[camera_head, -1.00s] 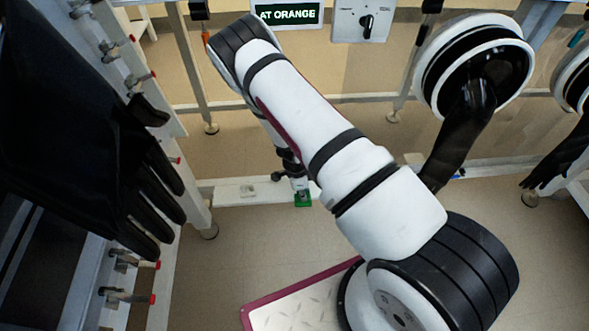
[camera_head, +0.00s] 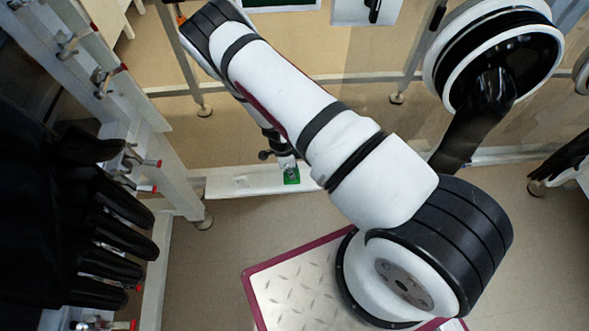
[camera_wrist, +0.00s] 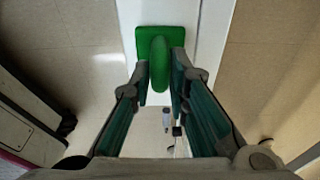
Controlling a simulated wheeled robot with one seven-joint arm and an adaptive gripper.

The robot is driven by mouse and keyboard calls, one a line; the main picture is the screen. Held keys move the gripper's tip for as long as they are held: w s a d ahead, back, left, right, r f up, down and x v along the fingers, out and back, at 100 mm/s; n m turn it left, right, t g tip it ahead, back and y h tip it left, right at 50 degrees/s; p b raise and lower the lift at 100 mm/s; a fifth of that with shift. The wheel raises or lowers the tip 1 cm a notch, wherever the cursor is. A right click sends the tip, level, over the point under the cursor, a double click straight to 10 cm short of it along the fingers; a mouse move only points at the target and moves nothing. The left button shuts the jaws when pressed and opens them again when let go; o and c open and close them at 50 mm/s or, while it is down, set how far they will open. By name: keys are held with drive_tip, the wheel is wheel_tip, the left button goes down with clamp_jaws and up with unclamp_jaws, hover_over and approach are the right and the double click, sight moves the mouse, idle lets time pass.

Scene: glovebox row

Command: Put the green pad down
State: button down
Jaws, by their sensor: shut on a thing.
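The green pad (camera_wrist: 143,42) is a flat green square with a rounded upright handle (camera_wrist: 160,64). In the wrist view the handle is between the two fingers of my gripper (camera_wrist: 161,76), which is shut on it. The pad appears over a white ledge (camera_wrist: 208,30). In the head view the pad (camera_head: 292,177) shows small and green at the end of my arm, at the right part of the low white ledge (camera_head: 225,187). I cannot tell whether the pad touches the ledge. My arm hides part of the gripper in the head view.
A frame with black gloves (camera_head: 110,235) stands at the left. A round glove port (camera_head: 495,50) with a hanging black glove (camera_head: 470,125) is at the upper right. Open floor (camera_head: 225,240) lies before the ledge.

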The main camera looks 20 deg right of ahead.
sight(285, 179)
drive_tip(key=shift+f, duration=0.5)
drive_tip(key=c, duration=1.5)
unclamp_jaws()
drive_tip(key=shift+c, duration=0.2)
drive_tip(key=shift+f, duration=0.2)
wheel_tip(285, 179, up, 14)
drive_tip(key=a+p, duration=0.2)
drive_tip(key=p, duration=0.3)
drive_tip(key=shift+a+f, duration=0.15)
drive_tip(key=shift+a, duration=0.1)
